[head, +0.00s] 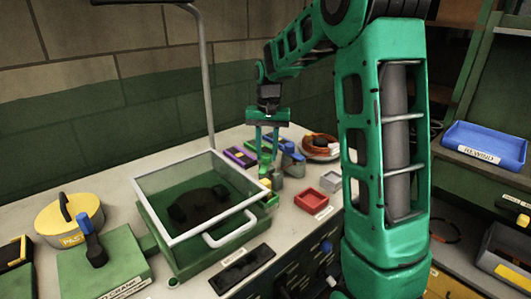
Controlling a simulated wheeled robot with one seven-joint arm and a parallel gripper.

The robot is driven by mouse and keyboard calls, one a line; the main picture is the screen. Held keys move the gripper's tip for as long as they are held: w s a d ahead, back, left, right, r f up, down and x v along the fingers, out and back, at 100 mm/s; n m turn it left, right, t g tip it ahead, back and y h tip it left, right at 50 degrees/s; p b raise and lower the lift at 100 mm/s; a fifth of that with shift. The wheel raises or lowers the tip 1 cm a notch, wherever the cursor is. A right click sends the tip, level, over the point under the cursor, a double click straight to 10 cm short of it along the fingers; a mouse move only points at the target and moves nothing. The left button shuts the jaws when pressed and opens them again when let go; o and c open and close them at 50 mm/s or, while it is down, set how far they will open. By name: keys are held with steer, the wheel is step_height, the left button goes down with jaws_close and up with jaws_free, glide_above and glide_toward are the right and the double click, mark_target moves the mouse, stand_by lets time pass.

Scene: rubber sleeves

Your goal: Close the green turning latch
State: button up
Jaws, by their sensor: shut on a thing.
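My gripper (267,154) points straight down at the back of the bench, among a row of small coloured blocks. Its two green fingers stand apart around something small. A green block (251,146), which appears to be the green turning latch, lies at the fingers, between a purple block and a blue-grey one. The fingers partly cover it and blend with it in colour. The latch's turning part and its angle cannot be made out at this size.
The purple block (239,157) is left of my gripper; the blue-grey block (292,164) is right. A green box with a raised clear lid (172,238) stands in front. A red tray (311,201) lies right. A green crank block (104,265) and yellow round container (70,219) stand left.

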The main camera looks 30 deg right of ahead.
mark_target(266, 154)
steer(key=n, duration=0.5)
steer(key=shift+w+a+r+n, duration=0.1)
steer(key=shift+w+r+n, duration=0.05)
steer(key=shift+w+n, duration=0.15)
steer(key=n, duration=0.5)
stand_by(0.4)
steer(key=o, duration=1)
steer(key=shift+s, duration=0.15)
steer(key=shift+o, duration=0.2)
step_height(266, 154, up, 11)
steer(key=shift+f, duration=0.2)
